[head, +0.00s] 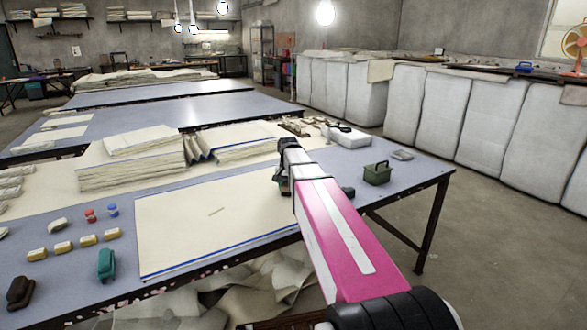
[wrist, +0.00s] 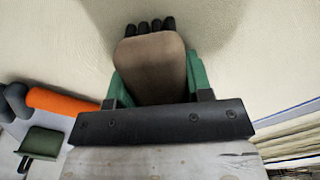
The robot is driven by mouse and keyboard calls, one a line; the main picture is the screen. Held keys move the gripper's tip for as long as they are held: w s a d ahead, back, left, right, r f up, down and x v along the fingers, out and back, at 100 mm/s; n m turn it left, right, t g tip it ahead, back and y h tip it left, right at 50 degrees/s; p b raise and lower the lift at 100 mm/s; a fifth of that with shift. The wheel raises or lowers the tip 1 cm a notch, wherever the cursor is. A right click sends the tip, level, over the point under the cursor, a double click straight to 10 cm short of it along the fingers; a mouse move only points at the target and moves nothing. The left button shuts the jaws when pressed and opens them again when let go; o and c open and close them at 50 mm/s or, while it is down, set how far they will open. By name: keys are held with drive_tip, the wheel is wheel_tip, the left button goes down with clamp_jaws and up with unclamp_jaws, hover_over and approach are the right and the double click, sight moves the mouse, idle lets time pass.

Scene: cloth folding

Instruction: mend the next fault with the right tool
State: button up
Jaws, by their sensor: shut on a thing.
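The cream cloth (head: 180,235) with blue edges lies flat on the blue table (head: 345,235), with a small tan streak (head: 216,211) near its middle. My gripper (head: 284,178) is above the cloth's right part. In the wrist view my gripper (wrist: 155,92) is shut on a brown, rounded tool (wrist: 150,58) with several dark round tips at its far end. Green parts flank the tool on both sides. The cream cloth (wrist: 235,55) spreads behind it; I cannot tell whether the tips touch it. The tool is hardly visible in the head view.
A teal tool (head: 106,264), a dark brown tool (head: 20,292) and several tan blocks (head: 63,247) lie on the left. Folded cloth stacks (head: 130,172) stand behind. A green box (head: 377,173) is on the right. An orange cylinder (wrist: 62,102) shows in the wrist view.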

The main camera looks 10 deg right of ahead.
drive_tip(key=shift+w+d, duration=0.2)
drive_tip(key=shift+d, duration=0.35)
drive_tip(key=shift+w+d, duration=0.2)
drive_tip(key=shift+d, duration=0.35)
drive_tip(key=shift+d+r, duration=0.1)
drive_tip(key=shift+r, duration=0.1)
wheel_tip(320, 180, up, 6)
drive_tip(key=shift+r, duration=0.95)
drive_tip(key=shift+s, duration=0.1)
